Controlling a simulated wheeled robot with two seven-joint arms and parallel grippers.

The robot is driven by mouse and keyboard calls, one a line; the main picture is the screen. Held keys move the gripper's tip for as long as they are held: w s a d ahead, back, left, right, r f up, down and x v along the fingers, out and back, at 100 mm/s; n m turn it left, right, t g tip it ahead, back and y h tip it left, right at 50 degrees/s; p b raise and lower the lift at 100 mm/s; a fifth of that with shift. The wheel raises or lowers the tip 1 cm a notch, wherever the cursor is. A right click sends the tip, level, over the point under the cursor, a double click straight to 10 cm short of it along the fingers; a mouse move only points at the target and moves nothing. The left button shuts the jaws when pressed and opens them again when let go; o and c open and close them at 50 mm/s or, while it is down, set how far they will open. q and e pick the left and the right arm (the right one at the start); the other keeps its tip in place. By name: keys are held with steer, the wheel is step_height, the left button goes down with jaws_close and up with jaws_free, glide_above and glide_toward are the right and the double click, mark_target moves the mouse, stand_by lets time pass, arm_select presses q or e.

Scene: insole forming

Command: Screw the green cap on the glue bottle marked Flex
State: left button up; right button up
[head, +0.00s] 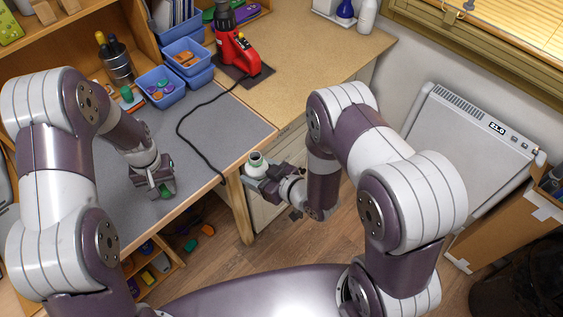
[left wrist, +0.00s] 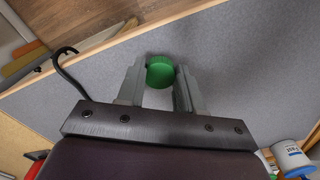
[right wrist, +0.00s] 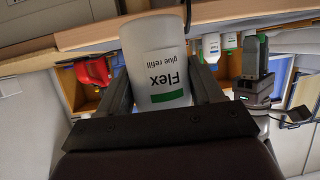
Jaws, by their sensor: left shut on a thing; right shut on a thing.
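The white glue bottle labelled Flex, with a green band, is in my right gripper (head: 268,179); it fills the middle of the right wrist view (right wrist: 160,66). In the head view the bottle (head: 257,168) is upright off the bench's right edge, its neck facing up. My left gripper (head: 160,188) is shut on the green cap (head: 165,191) above the grey bench mat. The cap shows between the fingertips in the left wrist view (left wrist: 160,73). Cap and bottle are well apart.
The grey bench mat (head: 215,150) has a black cable (head: 190,141) across it. Blue bins (head: 160,91) and a red machine (head: 236,56) stand at the back. Other white bottles (left wrist: 290,157) show at the left wrist view's lower right. A white heater (head: 465,150) is at right.

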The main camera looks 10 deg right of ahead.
steer(key=shift+s+a+n+g+y, duration=0.1)
steer(key=shift+a+n+g+y, duration=0.25)
steer(key=shift+a, duration=0.5)
arm_select(q)
steer(key=shift+w+d+r, duration=0.15)
steer(key=shift+d+r, duration=0.1)
steer(key=shift+d, duration=0.1)
steer(key=w+d+r+m, duration=0.2)
steer(key=d+r+m, duration=0.2)
steer(key=d+r, duration=0.6)
arm_select(e)
steer(key=shift+d, duration=0.1)
arm_select(q)
step_height(320, 180, up, 6)
steer(key=m, duration=0.3)
glide_above(249, 165)
steer(key=shift+f, duration=0.1)
steer(key=shift+f, duration=2.05)
